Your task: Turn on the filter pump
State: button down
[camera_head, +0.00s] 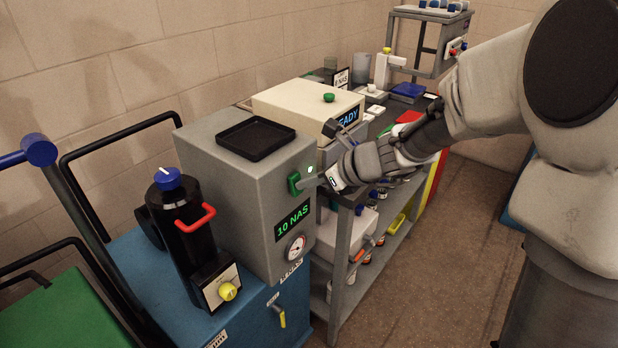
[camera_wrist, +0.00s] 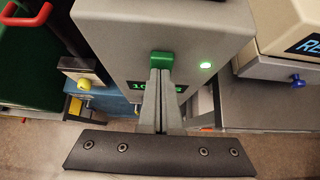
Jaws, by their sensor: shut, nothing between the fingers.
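The grey pump box (camera_head: 243,185) stands on a blue base, with a black tray on top and a green-lettered display reading "10 NAS" (camera_head: 293,221). A green switch (camera_head: 294,184) is on its front face; it also shows in the wrist view (camera_wrist: 161,60).
A black cylinder with a blue knob (camera_head: 168,180) and red handle stands left of the box, with a yellow knob (camera_head: 228,291) below. A beige unit (camera_head: 306,105) with a blue display stands close on the right, on a crowded bench. Floor is clear in front.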

jog(key=shift+r, duration=0.1)
jog(key=shift+r+p, duration=0.75)
jog(key=shift+p, duration=0.05)
jog(key=shift+d, duration=0.15)
